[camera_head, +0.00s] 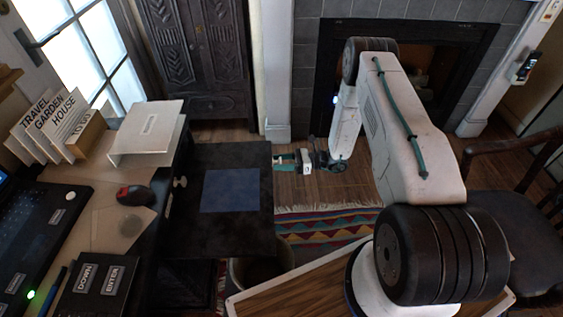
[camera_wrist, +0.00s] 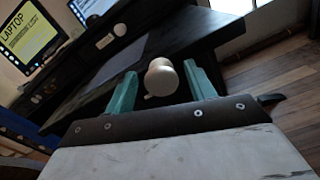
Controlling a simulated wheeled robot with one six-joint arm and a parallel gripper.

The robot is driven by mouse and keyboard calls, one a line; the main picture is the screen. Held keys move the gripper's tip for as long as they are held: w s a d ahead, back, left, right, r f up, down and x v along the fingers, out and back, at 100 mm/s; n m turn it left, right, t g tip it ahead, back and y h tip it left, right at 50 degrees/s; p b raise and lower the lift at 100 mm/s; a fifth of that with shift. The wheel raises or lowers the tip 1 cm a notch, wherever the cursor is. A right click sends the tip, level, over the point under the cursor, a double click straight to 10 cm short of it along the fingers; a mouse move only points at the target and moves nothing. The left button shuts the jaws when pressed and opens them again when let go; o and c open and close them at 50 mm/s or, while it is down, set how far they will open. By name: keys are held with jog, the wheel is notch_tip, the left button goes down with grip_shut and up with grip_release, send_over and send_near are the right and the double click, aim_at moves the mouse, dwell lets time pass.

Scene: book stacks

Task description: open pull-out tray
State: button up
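The pull-out tray (camera_head: 255,222) is a dark board with a blue pad (camera_head: 230,190), extending out from the right side of the desk. It also shows in the wrist view (camera_wrist: 83,97). A pale round knob (camera_wrist: 160,77) at the tray's outer end sits between the teal fingers of my gripper (camera_wrist: 163,90). Gaps show on both sides of the knob, so the gripper is open around it without visibly clamping it. In the head view my gripper (camera_head: 284,161) is small, just off the tray's right edge.
The desk (camera_head: 108,225) carries a laptop, a mouse (camera_head: 135,195), books and a white stand (camera_head: 147,133). Another knob (camera_head: 180,182) is on the desk front. A bin (camera_head: 262,270) stands below the tray. A chair (camera_head: 515,220) is at right. Bare floor and a striped rug (camera_head: 325,232) lie ahead.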

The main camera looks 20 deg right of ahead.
jog(key=v, duration=0.7)
jog(key=shift+d, duration=0.4)
jog(key=shift+s, duration=0.1)
